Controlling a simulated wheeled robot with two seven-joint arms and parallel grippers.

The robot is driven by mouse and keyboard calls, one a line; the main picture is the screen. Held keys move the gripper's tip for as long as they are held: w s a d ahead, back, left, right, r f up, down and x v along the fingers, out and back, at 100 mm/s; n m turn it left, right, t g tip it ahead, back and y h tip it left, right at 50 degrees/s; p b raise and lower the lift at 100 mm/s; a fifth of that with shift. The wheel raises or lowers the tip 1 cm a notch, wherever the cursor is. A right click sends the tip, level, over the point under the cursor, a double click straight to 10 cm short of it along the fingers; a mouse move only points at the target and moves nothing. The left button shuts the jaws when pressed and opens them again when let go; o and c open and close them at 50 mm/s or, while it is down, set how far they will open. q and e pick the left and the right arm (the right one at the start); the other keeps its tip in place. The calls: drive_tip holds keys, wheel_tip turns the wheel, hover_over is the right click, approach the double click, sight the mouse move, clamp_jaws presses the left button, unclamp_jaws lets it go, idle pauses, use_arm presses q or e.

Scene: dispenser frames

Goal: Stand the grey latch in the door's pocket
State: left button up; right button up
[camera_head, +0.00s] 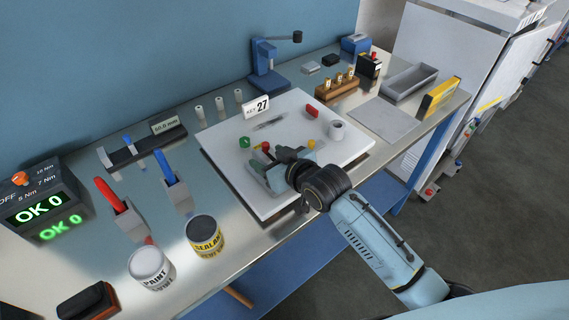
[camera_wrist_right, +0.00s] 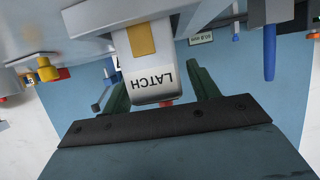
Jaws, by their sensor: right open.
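My right gripper (camera_head: 270,178) is low over the near part of a white panel (camera_head: 228,152) on the bench, pointing left. In the right wrist view the gripper (camera_wrist_right: 160,98) is open, with a dark green finger on either side of the grey latch (camera_wrist_right: 155,78). The latch is a pale block marked LATCH, with a yellow stripe; the label reads upside down. I cannot tell whether a finger touches it. In the head view the gripper largely hides this spot. The door's pocket cannot be made out. My left gripper is not in view.
A grey tray (camera_head: 411,82) lies right.

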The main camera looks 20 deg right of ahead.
drive_tip(key=v, duration=1.1)
drive_tip(key=shift+s+d+p, duration=0.15)
drive_tip(key=shift+s+p, duration=0.05)
drive_tip(key=shift+p, duration=0.15)
idle(1.5)
